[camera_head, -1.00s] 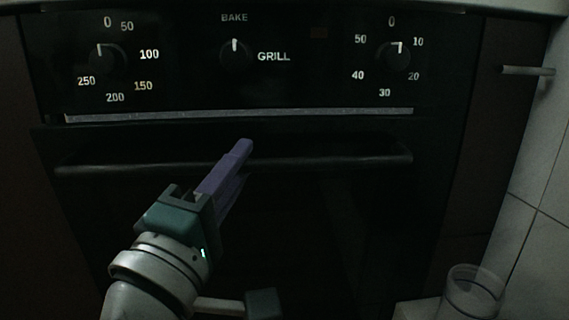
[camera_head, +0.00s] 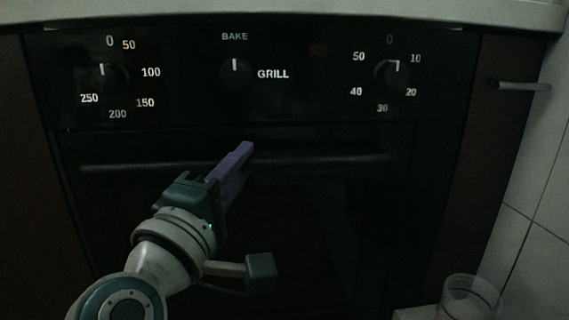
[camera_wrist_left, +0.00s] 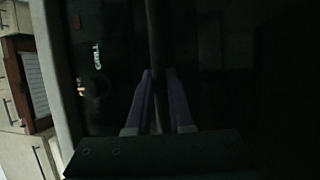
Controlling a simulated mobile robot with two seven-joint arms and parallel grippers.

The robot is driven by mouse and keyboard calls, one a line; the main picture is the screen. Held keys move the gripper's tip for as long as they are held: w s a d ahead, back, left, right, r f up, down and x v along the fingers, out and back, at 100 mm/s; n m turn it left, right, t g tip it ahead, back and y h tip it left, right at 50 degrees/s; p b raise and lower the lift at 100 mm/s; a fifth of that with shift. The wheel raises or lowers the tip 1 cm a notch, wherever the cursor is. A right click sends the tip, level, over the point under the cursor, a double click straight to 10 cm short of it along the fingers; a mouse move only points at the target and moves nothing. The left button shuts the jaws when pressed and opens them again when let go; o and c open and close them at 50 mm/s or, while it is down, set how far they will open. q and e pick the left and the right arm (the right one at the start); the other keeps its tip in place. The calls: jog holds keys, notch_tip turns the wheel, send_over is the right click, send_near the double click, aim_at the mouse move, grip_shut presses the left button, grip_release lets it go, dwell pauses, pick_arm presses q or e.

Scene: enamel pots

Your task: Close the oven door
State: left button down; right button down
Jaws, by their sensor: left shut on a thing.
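The black oven door (camera_head: 330,235) stands upright below the control panel, and no gap clearly shows along its top edge. Its dark bar handle (camera_head: 330,158) runs across the upper part of the door. My left gripper (camera_head: 243,152), with purple fingers, reaches up from the lower left to the handle near its middle. In the left wrist view the handle (camera_wrist_left: 156,35) passes between the two fingers (camera_wrist_left: 158,80), which are shut on it. The fingers hide part of the handle. My right gripper is not in view.
The control panel (camera_head: 200,95) with its knobs is above the door. A clear glass container (camera_head: 468,298) stands at the lower right on a pale surface. A cabinet handle (camera_head: 520,86) sticks out at the right, beside the tiled wall (camera_head: 535,200). A worktop edge (camera_head: 300,18) runs along the top.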

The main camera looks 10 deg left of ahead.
pick_arm(q)
jog(key=shift+w+a, duration=0.15)
jog(key=shift+f, duration=0.15)
jog(key=c, duration=1)
grip_release()
jog(key=shift+w, duration=0.1)
jog(key=shift+o, duration=1)
jog(key=shift+s, duration=0.2)
jog(key=p+v, duration=0.2)
jog(key=v, duration=0.7)
jog(key=shift+s+p, duration=0.35)
jog(key=shift+p, duration=0.05)
